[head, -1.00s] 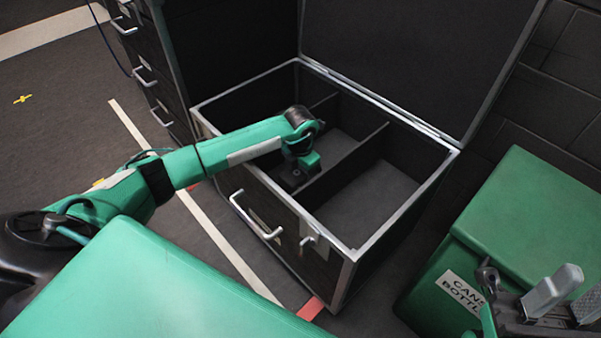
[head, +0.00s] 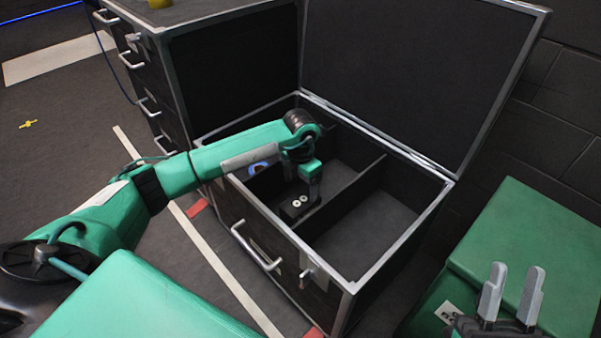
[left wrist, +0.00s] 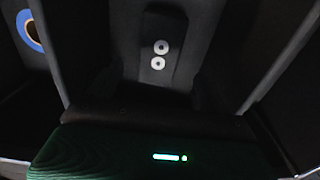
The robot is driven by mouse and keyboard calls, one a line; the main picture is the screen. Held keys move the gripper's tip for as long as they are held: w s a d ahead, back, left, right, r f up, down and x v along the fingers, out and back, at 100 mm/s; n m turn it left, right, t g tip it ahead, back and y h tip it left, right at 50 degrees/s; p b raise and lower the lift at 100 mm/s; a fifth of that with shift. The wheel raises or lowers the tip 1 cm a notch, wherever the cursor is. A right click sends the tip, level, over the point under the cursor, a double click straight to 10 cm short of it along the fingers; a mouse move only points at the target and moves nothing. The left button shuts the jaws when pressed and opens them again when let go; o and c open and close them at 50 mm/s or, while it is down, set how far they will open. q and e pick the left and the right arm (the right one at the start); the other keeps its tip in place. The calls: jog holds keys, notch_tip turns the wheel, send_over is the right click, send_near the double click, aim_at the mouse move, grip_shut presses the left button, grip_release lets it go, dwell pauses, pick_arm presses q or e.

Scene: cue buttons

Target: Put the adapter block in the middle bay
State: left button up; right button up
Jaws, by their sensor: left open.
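The adapter block (head: 294,211), dark with two white rings on top, lies in the near end of the middle bay (head: 333,178) of the open case. It also shows in the left wrist view (left wrist: 160,76), at the top centre between the bay's walls. My left gripper (head: 306,196) is open and reaches down into the middle bay just above the block. Its dark fingers blend with the dark bay, so I cannot tell whether they touch the block. My right gripper (head: 514,290) is open and empty at the lower right, outside the case.
A blue ring-shaped thing (head: 258,167) lies in the left bay, partly hidden by my left arm. The right bay (head: 362,223) looks empty. Thin dividers and the metal case rim (head: 405,248) surround the bays. A green bin (head: 540,240) stands to the right.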

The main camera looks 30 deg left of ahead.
aim_at(300, 201)
pick_arm(q)
jog(key=shift+r, duration=1.45)
pick_arm(e)
jog(key=shift+w+a+f+g, duration=0.2)
jog(key=shift+f+g, duration=0.15)
jog(key=shift+f, duration=0.1)
jog(key=shift+w+a+f+g, duration=0.15)
jog(key=shift+w+f+g, duration=0.05)
jog(key=shift+f+g, duration=0.2)
jog(key=shift+w+a+f+g, duration=0.2)
jog(key=shift+f+g, duration=0.15)
jog(key=shift+f, duration=0.1)
pick_arm(q)
jog(key=shift+r+p, duration=0.1)
jog(key=shift+p, duration=0.2)
pick_arm(e)
jog(key=shift+w, duration=0.1)
